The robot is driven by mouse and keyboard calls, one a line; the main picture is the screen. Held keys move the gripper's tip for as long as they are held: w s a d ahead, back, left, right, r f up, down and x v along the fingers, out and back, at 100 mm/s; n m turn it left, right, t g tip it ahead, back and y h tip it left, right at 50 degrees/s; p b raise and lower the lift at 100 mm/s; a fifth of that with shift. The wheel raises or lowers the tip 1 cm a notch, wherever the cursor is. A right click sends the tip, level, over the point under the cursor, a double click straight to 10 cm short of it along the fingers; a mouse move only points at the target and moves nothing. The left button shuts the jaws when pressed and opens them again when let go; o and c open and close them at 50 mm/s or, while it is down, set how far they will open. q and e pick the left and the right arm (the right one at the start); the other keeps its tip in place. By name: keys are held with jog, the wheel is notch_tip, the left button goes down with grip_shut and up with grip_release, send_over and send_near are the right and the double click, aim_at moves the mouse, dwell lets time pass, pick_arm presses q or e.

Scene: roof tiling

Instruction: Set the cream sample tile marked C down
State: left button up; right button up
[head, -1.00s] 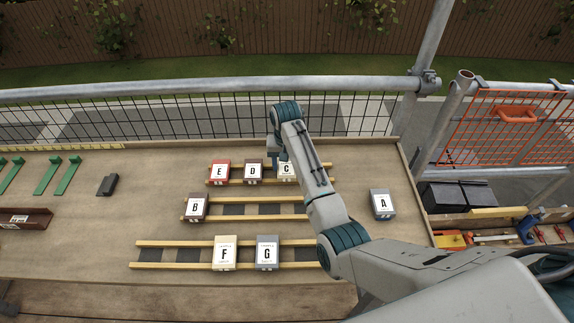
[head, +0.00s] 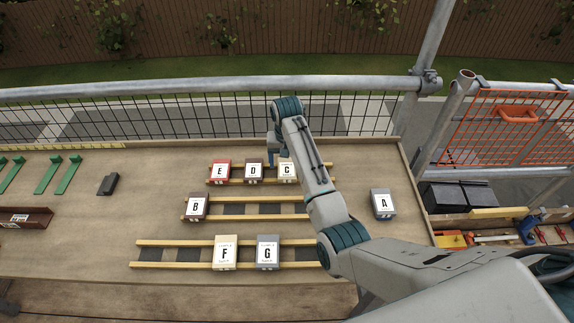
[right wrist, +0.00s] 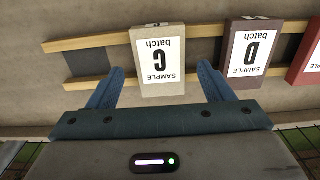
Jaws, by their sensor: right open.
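The cream sample tile marked C (head: 287,171) sits on the back pair of wooden rails, to the right of tile D (head: 254,172). It also shows in the right wrist view (right wrist: 162,62), resting across the rails. My right gripper (right wrist: 160,88) is open, one blue finger on each side of tile C's near end, with gaps between them and the tile. In the head view the right gripper (head: 275,148) is at the back of the rails, partly hidden by my own arm. My left gripper is not in view.
Red tile E (head: 221,171) stands left of D on the back rails (head: 325,180). Tile B (head: 195,207) is on the middle rails, and tiles F (head: 225,253) and G (head: 267,253) are on the front rails. Grey tile A (head: 382,204) lies apart on the right.

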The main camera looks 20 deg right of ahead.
aim_at(287, 168)
notch_tip(287, 168, up, 4)
jog(key=shift+w+r+b, duration=0.1)
jog(key=shift+b, duration=0.3)
notch_tip(287, 168, up, 7)
jog(key=p, duration=0.4)
jog(key=shift+f+p, duration=0.2)
jog(key=shift+p, duration=0.15)
